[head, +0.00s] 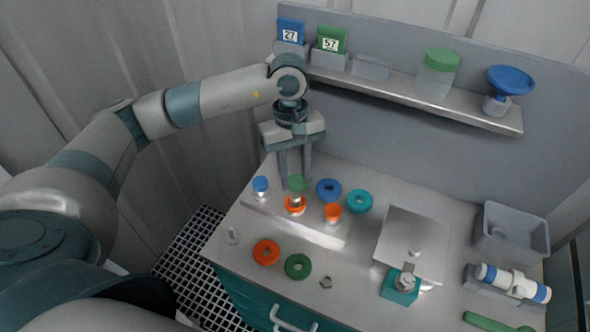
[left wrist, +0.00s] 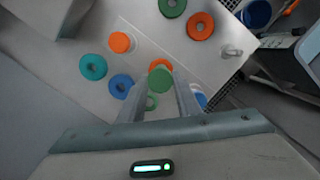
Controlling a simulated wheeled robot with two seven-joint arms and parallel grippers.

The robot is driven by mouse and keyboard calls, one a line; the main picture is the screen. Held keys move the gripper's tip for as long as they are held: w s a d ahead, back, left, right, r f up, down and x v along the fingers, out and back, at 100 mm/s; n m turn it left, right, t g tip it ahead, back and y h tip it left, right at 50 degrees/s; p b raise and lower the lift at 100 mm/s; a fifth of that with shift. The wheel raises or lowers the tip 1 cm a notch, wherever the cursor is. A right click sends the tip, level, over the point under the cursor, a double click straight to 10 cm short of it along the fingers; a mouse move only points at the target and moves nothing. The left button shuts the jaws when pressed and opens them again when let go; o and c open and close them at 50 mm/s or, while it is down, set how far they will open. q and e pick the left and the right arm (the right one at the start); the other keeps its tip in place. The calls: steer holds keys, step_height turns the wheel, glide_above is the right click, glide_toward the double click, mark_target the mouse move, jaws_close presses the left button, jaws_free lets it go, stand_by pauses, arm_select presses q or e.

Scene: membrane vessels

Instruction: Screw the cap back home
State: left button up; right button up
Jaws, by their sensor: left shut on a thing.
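My left gripper (head: 295,180) points down over the raised strip (head: 318,232) on the bench and is shut on a green cap (head: 297,184). The cap also shows between the fingertips in the left wrist view (left wrist: 161,79). A blue-capped vessel (head: 260,186) stands to the left and an orange-capped vessel (head: 333,212) to the right on the strip. My right gripper is not in view.
Loose rings lie around: orange (head: 266,252), green (head: 298,266), blue (head: 329,190) and teal (head: 359,201). A metal plate (head: 412,243) and grey bin (head: 511,233) stand right. A shelf (head: 410,88) runs behind.

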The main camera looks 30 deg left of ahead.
mark_target(296, 196)
arm_select(q)
steer(key=shift+f, duration=1.45)
steer(key=shift+f+b, duration=1.35)
steer(key=shift+b, duration=0.85)
